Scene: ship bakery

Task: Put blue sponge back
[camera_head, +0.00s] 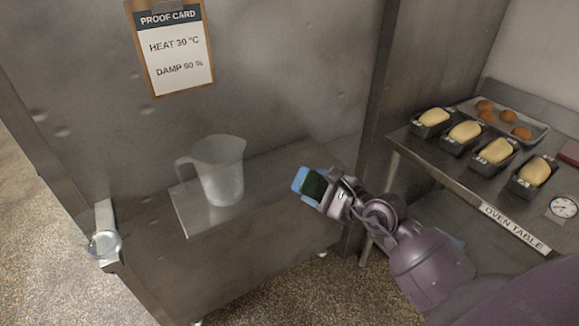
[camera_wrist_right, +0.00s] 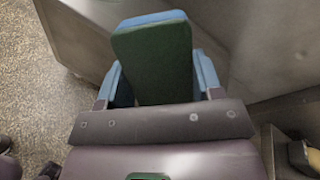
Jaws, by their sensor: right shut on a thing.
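The blue sponge (camera_head: 300,180) has a dark green scouring side and sits at the tip of my right gripper (camera_head: 326,190). In the right wrist view the sponge (camera_wrist_right: 153,60) stands up between the two blue fingers, green face toward the camera. My right gripper (camera_wrist_right: 160,85) is shut on it and holds it in the air, in front of the steel cabinet and to the right of the clear jug. What lies directly under the sponge is hidden. My left gripper is not in view.
A proof card (camera_head: 170,45) hangs above. At right, the oven table (camera_head: 420,150) bears several loaf tins, a tray of buns (camera_head: 541,128) and a round dial (camera_head: 563,207).

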